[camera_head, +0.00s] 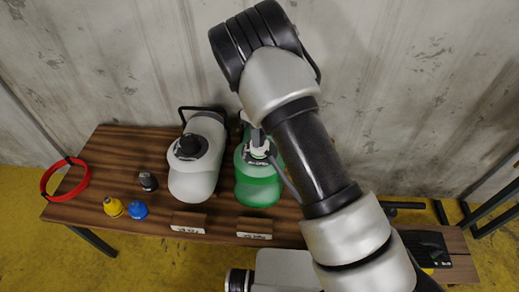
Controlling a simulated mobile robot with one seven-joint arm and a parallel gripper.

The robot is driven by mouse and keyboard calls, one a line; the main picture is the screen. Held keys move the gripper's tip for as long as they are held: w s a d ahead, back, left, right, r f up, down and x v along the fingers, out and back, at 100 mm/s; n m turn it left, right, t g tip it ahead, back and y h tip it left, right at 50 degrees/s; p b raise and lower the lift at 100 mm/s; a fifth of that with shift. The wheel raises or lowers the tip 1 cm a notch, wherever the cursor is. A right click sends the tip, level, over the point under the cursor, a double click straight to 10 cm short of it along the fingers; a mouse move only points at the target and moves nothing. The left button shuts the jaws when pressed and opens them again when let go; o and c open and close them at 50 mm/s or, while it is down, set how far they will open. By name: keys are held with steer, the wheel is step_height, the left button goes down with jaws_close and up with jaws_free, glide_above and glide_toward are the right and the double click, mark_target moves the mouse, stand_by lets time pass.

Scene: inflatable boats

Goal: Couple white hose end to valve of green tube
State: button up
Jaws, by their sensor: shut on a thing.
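The green tube (258,192) lies on the wooden table, its top partly covered by my arm and gripper. My gripper (257,146) is small in view, over the upper part of the green tube where its valve sits. It is shut on the white hose end (259,153), which is at or just above the valve; I cannot tell whether they touch. A thin grey hose (286,184) runs from there down to the right and passes behind my arm. The valve itself is mostly hidden.
Black, yellow (113,207) and blue (138,210) caps and a red ring (66,180) are further left. Two labelled wooden blocks (189,222) stand in front. A corrugated wall rises behind.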

steer(key=o, duration=1.2)
step_height(320, 180, up, 18)
steer(key=shift+f, duration=0.25)
